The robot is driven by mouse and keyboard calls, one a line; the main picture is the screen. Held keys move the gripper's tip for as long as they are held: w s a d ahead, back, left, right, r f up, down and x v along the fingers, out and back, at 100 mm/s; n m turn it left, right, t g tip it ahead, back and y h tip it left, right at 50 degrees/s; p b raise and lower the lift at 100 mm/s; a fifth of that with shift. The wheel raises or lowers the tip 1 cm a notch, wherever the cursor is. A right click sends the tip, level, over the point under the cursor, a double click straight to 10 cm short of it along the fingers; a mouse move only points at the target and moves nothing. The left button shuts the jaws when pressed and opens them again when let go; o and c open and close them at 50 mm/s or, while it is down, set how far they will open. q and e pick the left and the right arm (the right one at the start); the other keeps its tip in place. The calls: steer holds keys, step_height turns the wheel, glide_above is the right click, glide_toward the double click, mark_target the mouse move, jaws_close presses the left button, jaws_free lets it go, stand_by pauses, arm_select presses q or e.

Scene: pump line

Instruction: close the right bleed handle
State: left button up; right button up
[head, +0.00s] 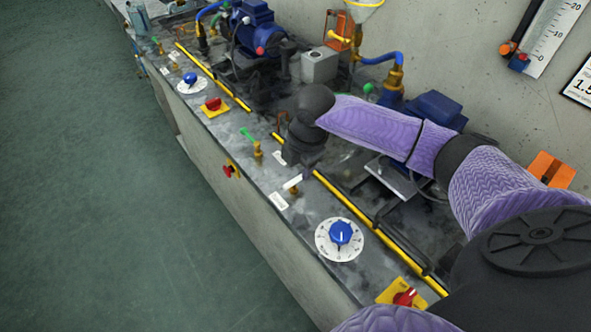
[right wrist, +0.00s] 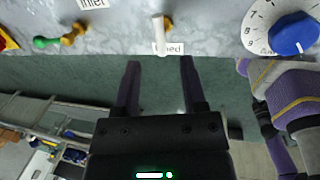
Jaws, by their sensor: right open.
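A white bleed handle (head: 292,182) on a brass valve sits on the grey bench top, left of a blue dial. In the right wrist view the white handle (right wrist: 158,30) stands in front of a white label (right wrist: 168,48) and hides part of its lettering. My right gripper (right wrist: 161,70) is open and empty, its two dark fingers below the handle in that picture and apart from it.
A green handle on a brass valve (head: 258,152) stands nearby at the "Inlet" label (right wrist: 92,3). The blue dial (head: 340,233) and a red knob on a yellow plate (head: 403,295) lie to the right. A yellow rail (head: 365,232) runs behind. The floor in front is clear.

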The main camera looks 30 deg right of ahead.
mark_target(295, 180)
steer(key=f, duration=0.1)
steer(key=f+b, duration=0.1)
steer(key=f, duration=0.1)
steer(key=w+f, duration=0.1)
steer(key=f, duration=0.1)
steer(key=shift+a+b, duration=0.1)
steer(key=shift+b, duration=0.25)
steer(key=shift+f, duration=0.15)
jaws_close()
arm_select(q)
steer(key=shift+s+a+f, duration=0.1)
steer(key=shift+a+f, duration=0.15)
steer(key=shift+f, duration=0.3)
steer(key=shift+s+a+f, duration=0.1)
steer(key=shift+a+f, duration=0.15)
steer(key=shift+f, duration=0.3)
